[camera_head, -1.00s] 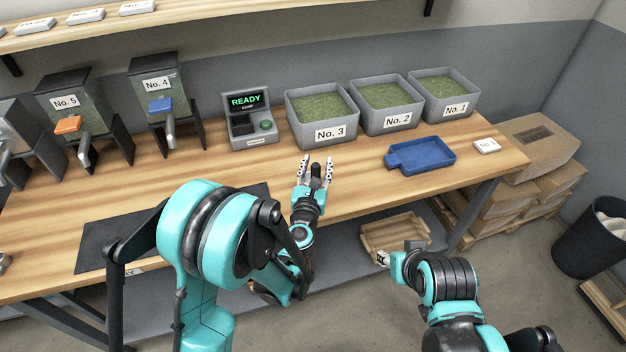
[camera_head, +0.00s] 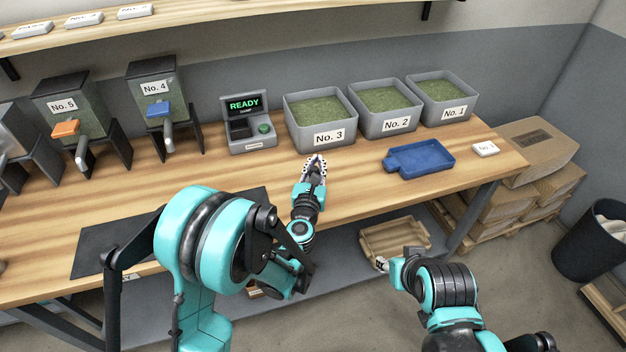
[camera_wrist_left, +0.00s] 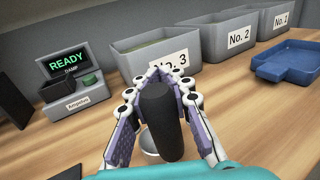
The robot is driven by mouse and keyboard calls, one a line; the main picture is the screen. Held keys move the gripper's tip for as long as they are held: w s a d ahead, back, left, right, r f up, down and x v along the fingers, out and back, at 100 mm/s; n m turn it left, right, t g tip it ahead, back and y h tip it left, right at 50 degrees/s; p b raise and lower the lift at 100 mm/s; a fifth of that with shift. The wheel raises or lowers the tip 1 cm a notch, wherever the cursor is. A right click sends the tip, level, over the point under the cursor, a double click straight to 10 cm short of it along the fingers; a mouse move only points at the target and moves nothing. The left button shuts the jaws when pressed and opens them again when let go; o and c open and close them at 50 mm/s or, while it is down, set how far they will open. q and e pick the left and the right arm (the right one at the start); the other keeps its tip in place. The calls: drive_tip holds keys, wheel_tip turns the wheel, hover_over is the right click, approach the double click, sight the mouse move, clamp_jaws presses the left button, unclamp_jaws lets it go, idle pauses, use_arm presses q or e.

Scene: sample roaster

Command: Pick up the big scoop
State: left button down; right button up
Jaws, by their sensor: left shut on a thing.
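The big scoop shows in the left wrist view as an upright dark handle (camera_wrist_left: 157,115) with part of a silvery bowl below it. My left gripper (camera_head: 314,162) is over the table in front of the No. 3 bin. In the left wrist view its fingers (camera_wrist_left: 158,74) are drawn in on both sides of the handle, shut on it. In the head view the scoop is mostly hidden by the fingers. My right gripper (camera_head: 381,264) is low in front of the table, small and partly hidden, so its jaw state is unclear.
Grey bins No. 3 (camera_head: 321,139), No. 2 (camera_head: 397,124) and No. 1 (camera_head: 453,114) stand behind the left gripper. A scale reading READY (camera_head: 249,125) is to their left. A blue tray (camera_head: 420,158) lies to the right. Dispensers No. 5 and No. 4 stand at left.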

use_arm(q)
drive_tip(key=s+d+r+p, duration=0.3)
drive_tip(key=d+r+p, duration=0.3)
drive_tip(key=d+r, duration=0.5)
drive_tip(key=shift+s, duration=0.2)
idle(0.4)
